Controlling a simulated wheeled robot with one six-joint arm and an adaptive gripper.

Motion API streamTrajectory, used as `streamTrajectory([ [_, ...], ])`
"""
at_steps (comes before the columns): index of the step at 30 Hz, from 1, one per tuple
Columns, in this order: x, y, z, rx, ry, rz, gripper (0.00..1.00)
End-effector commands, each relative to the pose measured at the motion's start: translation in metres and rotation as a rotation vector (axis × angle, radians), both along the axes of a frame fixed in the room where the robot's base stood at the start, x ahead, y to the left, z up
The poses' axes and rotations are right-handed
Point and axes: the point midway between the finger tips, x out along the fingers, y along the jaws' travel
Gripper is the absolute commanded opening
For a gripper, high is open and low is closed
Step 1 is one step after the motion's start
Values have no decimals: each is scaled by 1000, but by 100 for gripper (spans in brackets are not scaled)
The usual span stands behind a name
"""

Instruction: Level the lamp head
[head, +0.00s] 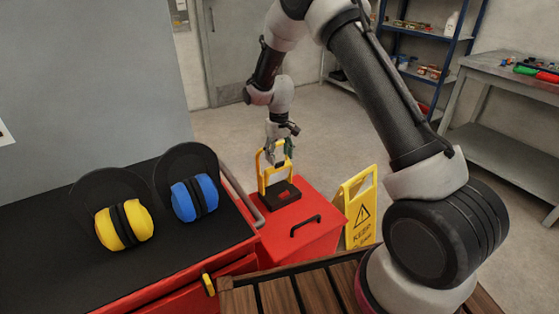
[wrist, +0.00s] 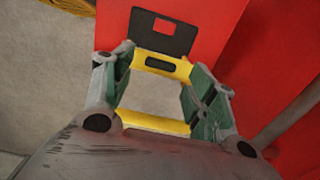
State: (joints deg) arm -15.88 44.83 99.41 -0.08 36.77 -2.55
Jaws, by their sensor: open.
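The lamp is a yellow frame (head: 263,172) standing upright on a flat black base (head: 284,196) on top of a red cabinet. I cannot pick out its lamp head clearly or tell its tilt. My gripper (head: 282,152) is over the lamp at its upper part, pointing down. In the wrist view my gripper (wrist: 161,68) is open, with green-padded fingers on both sides of a yellow bar with a dark slot (wrist: 160,65). A second yellow bar (wrist: 150,122) lies nearer the palm. Whether the fingers touch the yellow part cannot be told. The black base (wrist: 150,42) shows beyond.
The red cabinet (head: 318,241) has a black handle. A yellow caution sign (head: 359,208) stands right of it. Open floor lies behind; a grey workbench (head: 510,85) is at right.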

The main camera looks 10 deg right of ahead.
Motion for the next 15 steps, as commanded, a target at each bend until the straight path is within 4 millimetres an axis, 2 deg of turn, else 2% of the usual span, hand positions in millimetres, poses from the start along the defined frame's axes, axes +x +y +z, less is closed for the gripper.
streamTrajectory([
  [3,2,0,30,2,-5,0,57],
  [9,2,0,70,1,-3,0,57],
  [15,2,1,89,0,-1,0,57],
])
